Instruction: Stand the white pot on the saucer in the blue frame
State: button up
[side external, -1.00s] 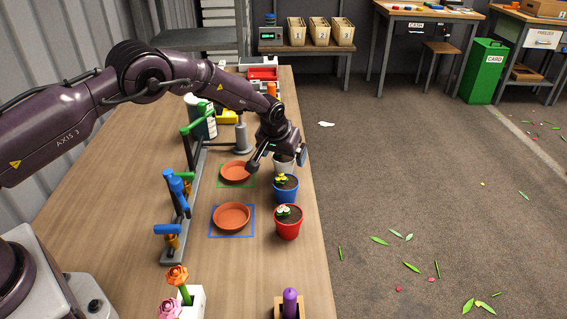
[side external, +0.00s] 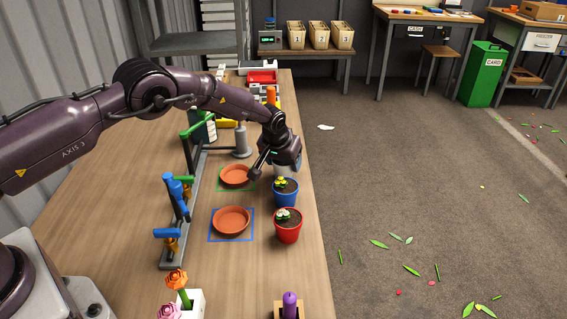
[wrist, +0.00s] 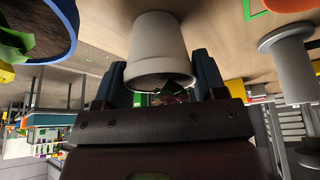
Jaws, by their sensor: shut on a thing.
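The white pot (wrist: 158,45) sits between my gripper's two fingers in the wrist view, and the gripper (wrist: 162,78) is shut on it. In the side external view my gripper (side external: 276,163) is at the table's right side, just behind the blue pot, and hides the white pot. A terracotta saucer (side external: 231,220) lies inside the blue frame (side external: 213,240), nearer the camera and left of my gripper. The saucer is empty. I cannot tell whether the white pot touches the table.
A blue pot (side external: 286,195) and a red pot (side external: 288,232) with plants stand right of the saucers. Another empty saucer (side external: 236,176) lies in a green frame. A grey rack (side external: 191,205) with blue and green parts stands left of the saucers.

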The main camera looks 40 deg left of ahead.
notch_tip(320, 180, up, 3)
jog(key=shift+f, duration=0.1)
jog(key=s+r, duration=1)
jog(key=s, duration=0.4)
jog(key=m+g+h, duration=0.3)
jog(key=m+h, duration=0.3)
jog(key=m, duration=1.2)
send_over(232, 223)
notch_tip(232, 223, down, 3)
notch_tip(232, 223, down, 9)
jog(key=shift+f, duration=0.15)
